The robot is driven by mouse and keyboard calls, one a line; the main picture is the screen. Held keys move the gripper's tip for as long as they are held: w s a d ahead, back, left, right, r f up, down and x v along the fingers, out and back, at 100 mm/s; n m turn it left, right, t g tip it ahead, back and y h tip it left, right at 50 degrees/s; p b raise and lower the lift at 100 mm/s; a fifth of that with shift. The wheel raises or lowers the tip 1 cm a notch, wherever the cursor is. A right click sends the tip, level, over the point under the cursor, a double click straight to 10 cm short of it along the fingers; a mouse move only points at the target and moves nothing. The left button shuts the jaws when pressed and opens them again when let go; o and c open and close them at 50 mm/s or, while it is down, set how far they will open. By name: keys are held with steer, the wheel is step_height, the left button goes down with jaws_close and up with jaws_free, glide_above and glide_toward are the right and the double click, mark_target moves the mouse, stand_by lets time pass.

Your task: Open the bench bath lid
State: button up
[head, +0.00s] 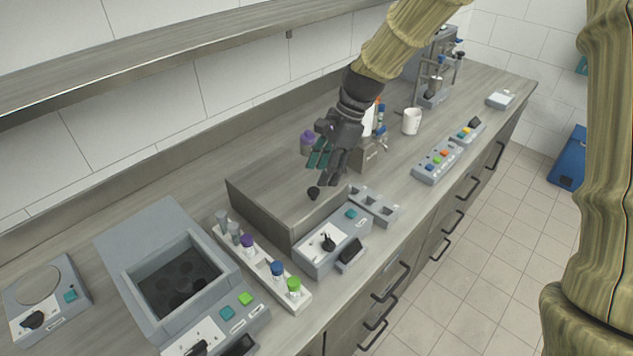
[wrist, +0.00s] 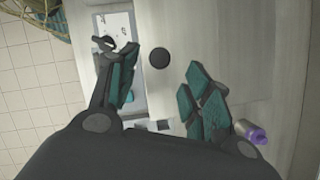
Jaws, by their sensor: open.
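The bench bath is a brushed-metal box in the middle of the bench, with a grey control panel (head: 333,243) at its front. Its flat lid (head: 270,187) lies closed on top and carries a small black knob (head: 313,193). In the wrist view the knob (wrist: 159,58) shows as a dark disc on the pale lid (wrist: 170,25), between the finger lines. My gripper (head: 326,157) is open and empty, above and slightly behind the knob, pointing down. Its teal-padded fingers (wrist: 162,72) are spread on either side of the knob and look apart from it.
A tube rack (head: 262,262) and an open grey unit with a dark well (head: 178,280) stand to the left. A small grey holder (head: 373,205) sits right of the bath. A purple-capped bottle (head: 307,143) and white mug (head: 411,121) stand behind. A shelf (head: 180,45) runs above.

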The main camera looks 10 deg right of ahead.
mark_target(315, 190)
steer(key=shift+p+x, duration=0.45)
steer(key=shift+x, duration=2.05)
steer(key=shift+s, duration=0.1)
steer(key=shift+d, duration=0.1)
jaws_close()
